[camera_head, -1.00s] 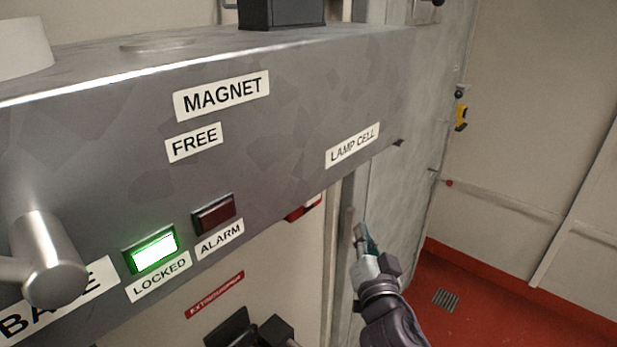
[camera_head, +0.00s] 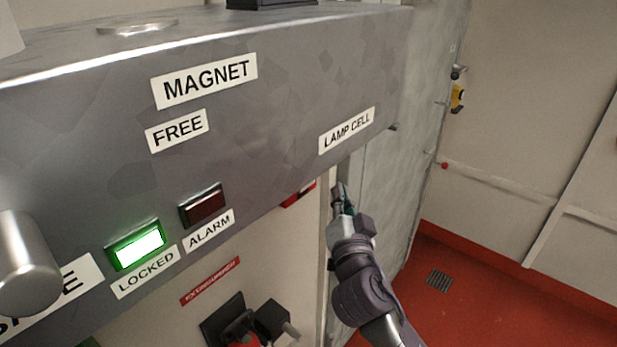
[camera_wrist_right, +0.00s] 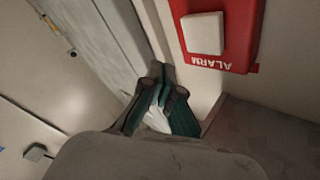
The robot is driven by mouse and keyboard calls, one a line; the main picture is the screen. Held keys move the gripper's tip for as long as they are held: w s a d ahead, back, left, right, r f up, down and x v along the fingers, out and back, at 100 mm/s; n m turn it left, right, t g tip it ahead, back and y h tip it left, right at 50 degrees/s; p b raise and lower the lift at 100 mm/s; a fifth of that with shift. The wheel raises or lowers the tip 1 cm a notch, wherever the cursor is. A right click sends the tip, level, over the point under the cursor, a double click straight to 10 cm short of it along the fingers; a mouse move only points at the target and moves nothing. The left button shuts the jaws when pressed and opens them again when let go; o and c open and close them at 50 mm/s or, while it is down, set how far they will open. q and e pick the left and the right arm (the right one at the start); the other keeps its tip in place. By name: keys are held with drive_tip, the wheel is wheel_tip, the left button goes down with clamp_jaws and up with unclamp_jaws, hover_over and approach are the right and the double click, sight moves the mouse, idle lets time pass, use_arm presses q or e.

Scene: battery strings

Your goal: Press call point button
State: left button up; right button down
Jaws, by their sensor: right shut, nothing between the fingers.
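The call point is a red box (camera_wrist_right: 240,50) with a square white button (camera_wrist_right: 203,33) and the word ALARM, upside down, in the right wrist view. In the head view only a red piece of it (camera_head: 298,194) shows below the grey panel's lower edge. My right gripper (camera_head: 341,190) is shut and empty. In the right wrist view its fingertips (camera_wrist_right: 163,82) are just beside the red box, at the lower left of the button and apart from the button. Whether they touch the wall cannot be told. My left gripper is not in view.
A grey metal panel (camera_head: 280,100) with MAGNET, FREE and LAMP CELL labels overhangs the wall. It has a lit green LOCKED lamp (camera_head: 137,245) and a dark ALARM lamp (camera_head: 203,206). Black equipment (camera_head: 235,318) is below. Red floor (camera_head: 480,290) is open at right.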

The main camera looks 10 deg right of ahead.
drive_tip(key=shift+w+a+b, duration=0.3)
drive_tip(key=shift+w+a, duration=0.45)
drive_tip(key=shift+w, duration=0.2)
drive_tip(key=shift+w+a+b, duration=0.25)
drive_tip(key=shift+w+a, duration=0.45)
drive_tip(key=shift+w, duration=0.2)
drive_tip(key=shift+w+a+b, duration=0.25)
drive_tip(key=shift+w+b, duration=0.1)
drive_tip(key=shift+w+a+b, duration=0.4)
drive_tip(key=shift+w+b, duration=0.05)
drive_tip(key=shift+w, duration=0.05)
idle(1.1)
idle(0.4)
drive_tip(key=shift+s+d, duration=0.65)
drive_tip(key=shift+s, duration=0.2)
